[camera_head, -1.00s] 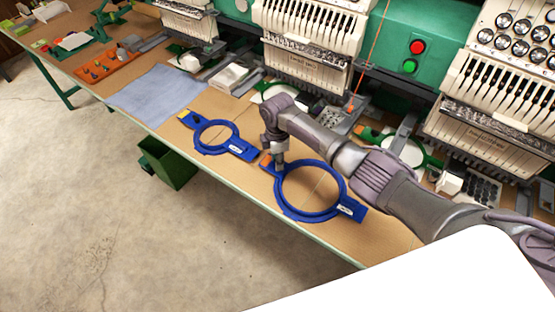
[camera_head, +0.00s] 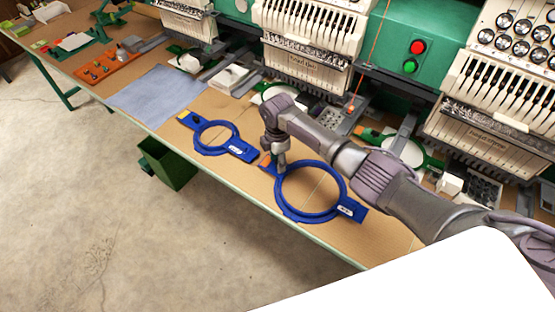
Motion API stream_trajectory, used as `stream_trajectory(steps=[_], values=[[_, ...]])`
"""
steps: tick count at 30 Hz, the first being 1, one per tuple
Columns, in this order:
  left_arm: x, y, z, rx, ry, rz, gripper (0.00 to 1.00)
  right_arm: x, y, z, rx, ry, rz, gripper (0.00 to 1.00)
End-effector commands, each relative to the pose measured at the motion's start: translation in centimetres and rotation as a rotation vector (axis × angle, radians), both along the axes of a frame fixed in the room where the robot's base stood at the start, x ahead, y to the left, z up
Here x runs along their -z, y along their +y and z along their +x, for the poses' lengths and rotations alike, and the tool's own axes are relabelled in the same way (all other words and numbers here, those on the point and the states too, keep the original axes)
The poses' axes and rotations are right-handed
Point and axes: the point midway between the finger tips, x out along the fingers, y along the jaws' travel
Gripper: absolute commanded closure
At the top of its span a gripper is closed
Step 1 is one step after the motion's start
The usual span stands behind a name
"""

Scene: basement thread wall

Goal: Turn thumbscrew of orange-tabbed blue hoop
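The larger blue hoop (camera_head: 337,176) lies flat on the brown tabletop. Its orange tab (camera_head: 265,161) shows at its upper left end, and a white label sits at its lower right end. My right gripper (camera_head: 279,165) points down at the tab end of this hoop, just right of the orange tab. The gripper hides the thumbscrew, and its fingers are too small to tell open from shut. A smaller blue hoop (camera_head: 203,149) with a yellow tab (camera_head: 184,115) lies to the left. My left gripper is not in view.
Embroidery machines (camera_head: 308,35) line the back of the table. A blue-grey cloth (camera_head: 157,95) and an orange tray (camera_head: 107,68) lie further left. Bare tabletop (camera_head: 235,185) lies between the hoops and the front edge.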

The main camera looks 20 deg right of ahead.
Motion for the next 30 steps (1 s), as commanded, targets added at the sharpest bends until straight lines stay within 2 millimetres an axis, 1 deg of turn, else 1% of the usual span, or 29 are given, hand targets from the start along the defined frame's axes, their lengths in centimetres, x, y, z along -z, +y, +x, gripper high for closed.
stream_trajectory(steps=[9,13,17,24,27,30], values=[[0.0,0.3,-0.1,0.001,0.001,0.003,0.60,-0.1,0.0,0.0,0.001,0.000,0.000,0.44],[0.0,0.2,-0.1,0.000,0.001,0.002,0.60,-1.0,0.0,0.1,0.000,-0.003,0.001,0.44],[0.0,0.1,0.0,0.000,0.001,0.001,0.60,-3.2,0.0,0.1,-0.001,-0.005,0.002,0.44],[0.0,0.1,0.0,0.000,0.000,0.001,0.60,-8.4,0.0,0.1,0.000,-0.005,0.001,0.44],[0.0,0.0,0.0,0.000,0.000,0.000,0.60,-10.0,0.0,0.1,-0.001,-0.003,0.000,0.44],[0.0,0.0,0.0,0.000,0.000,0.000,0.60,-11.2,0.0,0.1,0.000,-0.001,0.001,0.44]])
